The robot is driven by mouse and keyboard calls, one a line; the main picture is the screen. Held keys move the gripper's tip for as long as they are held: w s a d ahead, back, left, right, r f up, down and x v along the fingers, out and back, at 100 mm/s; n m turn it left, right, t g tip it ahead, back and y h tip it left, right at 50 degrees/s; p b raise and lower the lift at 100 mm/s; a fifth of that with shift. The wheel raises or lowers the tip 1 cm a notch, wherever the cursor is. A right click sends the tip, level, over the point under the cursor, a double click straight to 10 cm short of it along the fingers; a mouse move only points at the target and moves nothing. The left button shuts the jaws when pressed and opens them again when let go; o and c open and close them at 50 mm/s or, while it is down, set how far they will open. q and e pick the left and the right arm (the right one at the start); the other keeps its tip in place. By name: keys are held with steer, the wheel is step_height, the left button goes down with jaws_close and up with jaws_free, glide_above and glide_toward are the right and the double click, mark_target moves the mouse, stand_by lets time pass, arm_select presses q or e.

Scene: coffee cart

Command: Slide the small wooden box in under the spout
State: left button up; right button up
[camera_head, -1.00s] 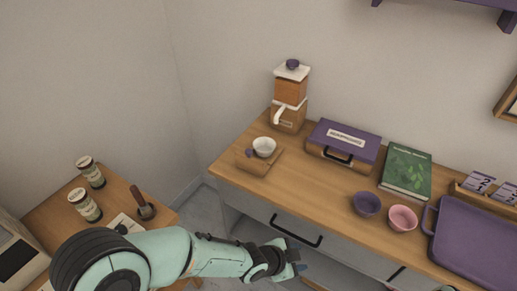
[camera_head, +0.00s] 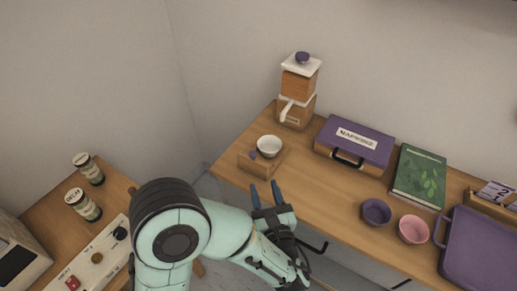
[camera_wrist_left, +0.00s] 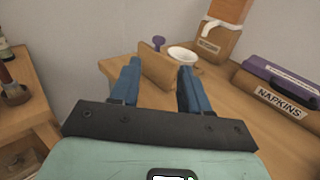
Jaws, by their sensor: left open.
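The small wooden box (camera_head: 245,162) sits near the left end of the wooden counter, with a white cup (camera_head: 269,146) and a purple knob-like part (camera_head: 253,155) at it. The white spout (camera_head: 288,112) is on the wooden grinder (camera_head: 302,82), behind and to the right of the box. My left gripper (camera_head: 264,186) is open and empty, just in front of the box. In the left wrist view, the box's front panel (camera_wrist_left: 160,72) shows between the blue fingertips (camera_wrist_left: 160,66); I cannot tell if they touch it. My right gripper is not in view.
A purple napkins case (camera_head: 352,146) stands right of the grinder, then a green book (camera_head: 420,176). A purple bowl (camera_head: 376,211), a pink bowl (camera_head: 413,229) and a purple tray (camera_head: 480,250) are farther right. Bare counter lies between the box and the case.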

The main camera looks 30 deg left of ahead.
mark_target(254, 157)
arm_select(q)
steer(key=p+x, duration=0.1)
steer(key=x, duration=1.2)
steer(key=shift+a, duration=0.15)
